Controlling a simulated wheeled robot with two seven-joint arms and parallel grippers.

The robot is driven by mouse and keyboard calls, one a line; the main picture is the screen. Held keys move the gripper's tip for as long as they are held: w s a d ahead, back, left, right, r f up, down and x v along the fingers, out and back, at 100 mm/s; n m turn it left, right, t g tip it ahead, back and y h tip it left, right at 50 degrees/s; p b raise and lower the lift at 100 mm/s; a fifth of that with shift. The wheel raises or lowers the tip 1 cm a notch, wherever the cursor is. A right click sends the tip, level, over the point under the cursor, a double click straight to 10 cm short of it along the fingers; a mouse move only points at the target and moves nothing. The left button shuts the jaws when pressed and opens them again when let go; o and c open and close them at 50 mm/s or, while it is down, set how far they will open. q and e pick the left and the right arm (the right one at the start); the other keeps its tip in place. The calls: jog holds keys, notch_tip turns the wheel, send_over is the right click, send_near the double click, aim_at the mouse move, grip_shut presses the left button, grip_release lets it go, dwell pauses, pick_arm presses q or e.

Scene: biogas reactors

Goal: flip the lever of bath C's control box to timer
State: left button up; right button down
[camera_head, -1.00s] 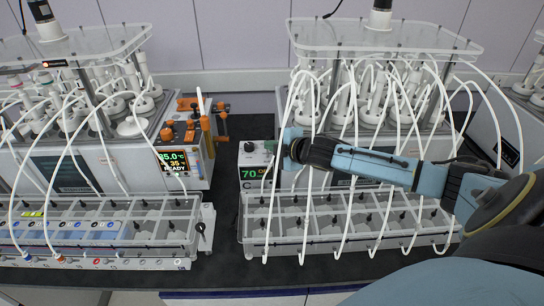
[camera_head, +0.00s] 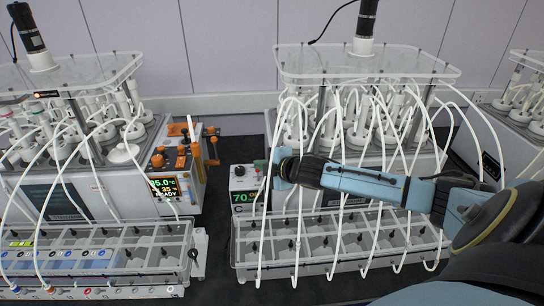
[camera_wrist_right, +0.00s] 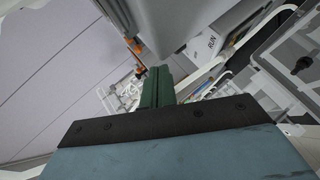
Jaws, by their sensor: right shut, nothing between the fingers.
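Bath C's control box (camera_head: 244,184) stands at the left end of bath C (camera_head: 330,262), with a green 70 display and a dark knob on its face. I cannot make out its lever clearly. My right gripper (camera_head: 260,166) reaches in from the right, its blue body close to the box's right side. I cannot tell whether it touches the box. In the wrist view its green fingers (camera_wrist_right: 158,86) are together and hold nothing. A pale surface marked RUN (camera_wrist_right: 212,42) lies beyond them to the right. My left gripper is not in view.
White tubes (camera_head: 342,195) hang in loops around my right arm. The neighbouring reactor's box (camera_head: 165,185) with orange knobs stands to the left. A clear plate (camera_head: 365,63) lies above. A dark bench strip (camera_head: 216,250) separates the two baths.

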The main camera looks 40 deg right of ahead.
jog(key=s+r+p, duration=0.1)
jog(key=s+r, duration=0.7)
jog(key=r, duration=0.2)
jog(key=shift+d+p, duration=0.3)
jog(key=shift+d, duration=0.1)
jog(key=shift+s, duration=0.1)
jog(key=shift+a+f, duration=0.1)
jog(key=shift+f, duration=0.05)
